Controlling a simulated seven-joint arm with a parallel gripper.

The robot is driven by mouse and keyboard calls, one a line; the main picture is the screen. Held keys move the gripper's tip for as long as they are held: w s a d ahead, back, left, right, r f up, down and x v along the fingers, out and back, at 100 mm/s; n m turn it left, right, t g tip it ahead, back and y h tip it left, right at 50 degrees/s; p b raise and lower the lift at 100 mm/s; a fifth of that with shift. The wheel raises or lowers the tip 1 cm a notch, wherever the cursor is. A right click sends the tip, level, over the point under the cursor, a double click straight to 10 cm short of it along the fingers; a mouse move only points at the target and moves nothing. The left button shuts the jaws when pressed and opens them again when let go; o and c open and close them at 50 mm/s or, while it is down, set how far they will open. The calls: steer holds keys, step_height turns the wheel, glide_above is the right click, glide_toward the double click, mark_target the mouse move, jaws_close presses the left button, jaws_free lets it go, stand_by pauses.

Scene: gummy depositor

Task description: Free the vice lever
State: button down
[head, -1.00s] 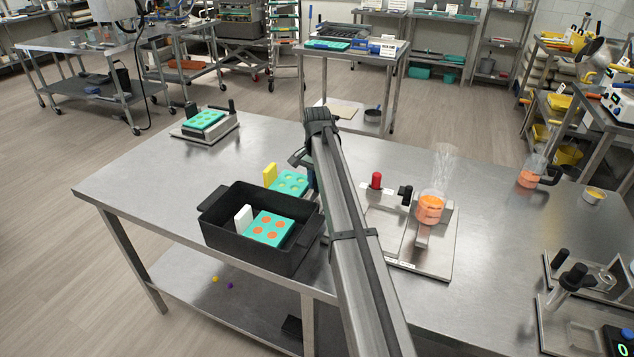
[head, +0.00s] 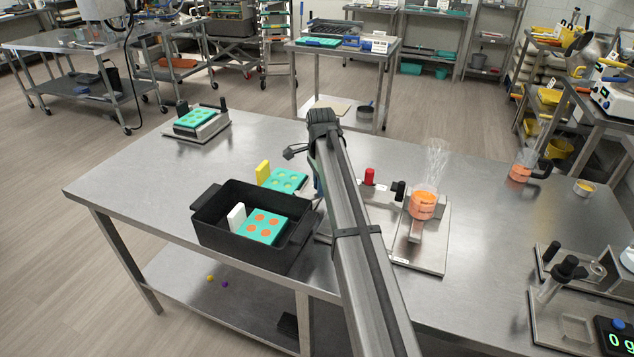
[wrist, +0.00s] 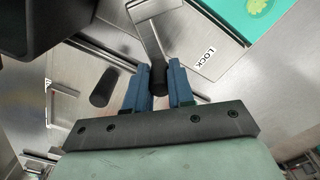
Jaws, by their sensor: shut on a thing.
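In the wrist view, the vice lever (wrist: 148,28) is a flat metal bar ending in a black grip. My gripper (wrist: 160,69) has its two blue fingers on either side of that grip and is shut on it. The lever lies next to a white LOCK label (wrist: 205,57) on a metal plate. A teal mould (wrist: 254,12) with a green-filled cavity lies beyond the plate. In the head view, the teal mould with a yellow tag (head: 282,180) sits just left of my arm. My arm hides the lever and most of my gripper there.
A black bin (head: 243,250) holding a teal mould with orange cavities stands left of my arm. A red knob (head: 369,176) and a beaker of orange liquid (head: 422,205) are close on the right. A second black peg (wrist: 103,88) stands beside my fingers.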

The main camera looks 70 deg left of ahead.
steer(key=shift+s+d+m, duration=0.1)
steer(key=shift+d+m, duration=0.45)
steer(key=shift+m, duration=0.5)
steer(key=shift+d+m, duration=0.55)
steer(key=shift+m, duration=0.5)
steer(key=c, duration=1)
jaws_free()
steer(key=shift+o, duration=0.2)
step_height(320, 180, up, 14)
steer(key=shift+f, duration=0.1)
